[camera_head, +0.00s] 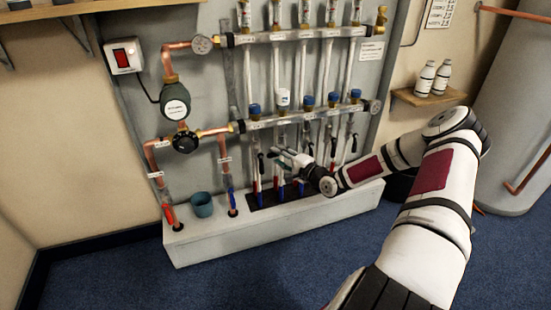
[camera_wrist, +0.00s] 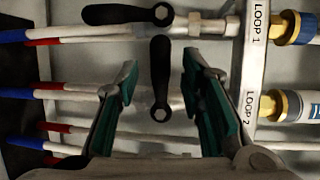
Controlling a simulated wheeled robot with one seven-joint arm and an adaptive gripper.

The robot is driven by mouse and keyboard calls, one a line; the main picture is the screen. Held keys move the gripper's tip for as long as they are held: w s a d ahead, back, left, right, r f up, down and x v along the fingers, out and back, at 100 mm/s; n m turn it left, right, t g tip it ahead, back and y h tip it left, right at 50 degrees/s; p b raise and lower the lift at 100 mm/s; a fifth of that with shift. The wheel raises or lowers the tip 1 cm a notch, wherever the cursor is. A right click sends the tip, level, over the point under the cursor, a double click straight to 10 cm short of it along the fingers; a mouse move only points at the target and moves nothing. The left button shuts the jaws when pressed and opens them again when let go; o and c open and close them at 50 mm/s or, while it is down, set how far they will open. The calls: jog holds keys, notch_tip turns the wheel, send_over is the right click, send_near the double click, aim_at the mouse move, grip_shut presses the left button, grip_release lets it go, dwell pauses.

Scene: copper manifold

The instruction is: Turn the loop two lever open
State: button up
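The loop two lever (camera_wrist: 160,72) is a black handle in the wrist view, in line with the LOOP 2 label (camera_wrist: 249,111). It lies crosswise to its pipe, its hub nearer the gripper's base. My gripper (camera_wrist: 160,66) is open, with one green-padded finger on each side of this lever and visible gaps between. In the head view my gripper (camera_head: 280,157) is at the lower pipes and hides much of this lever.
The loop one lever (camera_wrist: 120,14) lies along its pipe, close beyond my fingertips. The lower manifold bar (camera_head: 300,117) with blue caps runs above my gripper. A white plinth (camera_head: 270,228) is below, with a teal cup (camera_head: 202,205) at its left.

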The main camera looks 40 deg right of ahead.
jog(key=shift+w+a+f, duration=0.1)
jog(key=shift+w+f, duration=0.05)
jog(key=shift+w, duration=1.05)
grip_shut()
